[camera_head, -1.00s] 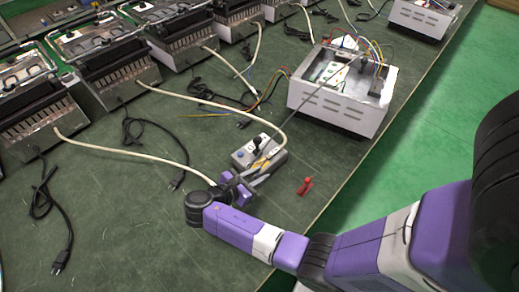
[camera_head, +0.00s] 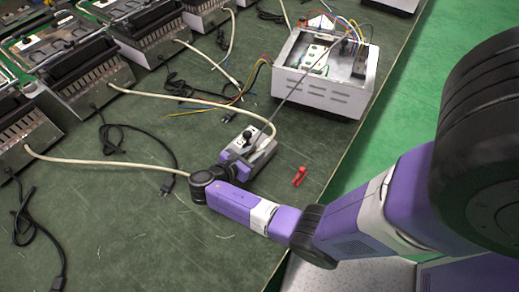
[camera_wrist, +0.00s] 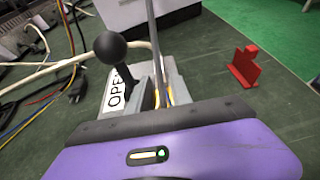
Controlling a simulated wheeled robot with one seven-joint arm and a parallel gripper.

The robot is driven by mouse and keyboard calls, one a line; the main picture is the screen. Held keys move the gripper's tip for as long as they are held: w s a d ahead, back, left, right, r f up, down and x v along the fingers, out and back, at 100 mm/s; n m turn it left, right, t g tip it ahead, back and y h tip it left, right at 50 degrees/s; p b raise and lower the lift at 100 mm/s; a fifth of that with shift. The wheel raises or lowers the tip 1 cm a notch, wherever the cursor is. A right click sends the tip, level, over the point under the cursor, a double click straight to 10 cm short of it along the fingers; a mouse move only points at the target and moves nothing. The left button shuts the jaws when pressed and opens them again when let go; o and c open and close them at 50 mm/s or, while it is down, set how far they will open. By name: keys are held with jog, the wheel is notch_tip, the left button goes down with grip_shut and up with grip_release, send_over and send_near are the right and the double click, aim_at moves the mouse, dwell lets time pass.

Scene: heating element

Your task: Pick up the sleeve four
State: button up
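I cannot make out with certainty which thing is sleeve four. My gripper (camera_head: 246,160) is low over the bench, at the near side of a grey clamp box (camera_head: 236,138) with a black-knobbed lever. In the wrist view its purple body fills the bottom, and the box's "OPEN" label (camera_wrist: 118,90) and black knob (camera_wrist: 110,47) stand just beyond it. Thin metal rods (camera_wrist: 154,35) rise from there, with small yellow pieces (camera_wrist: 168,94) at their near end. The fingertips are hard to tell from the box parts, and any grip is unclear.
A small red piece (camera_head: 299,176) lies right of the clamp box; it also shows in the wrist view (camera_wrist: 244,66). A white open-topped case (camera_head: 322,92) with wires stands behind. Heater units (camera_head: 85,75), pale cables and black plugs occupy the left.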

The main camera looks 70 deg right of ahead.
jog(key=shift+s+d+f, duration=0.15)
jog(key=shift+d, duration=0.2)
jog(key=shift+c, duration=0.3)
grip_shut()
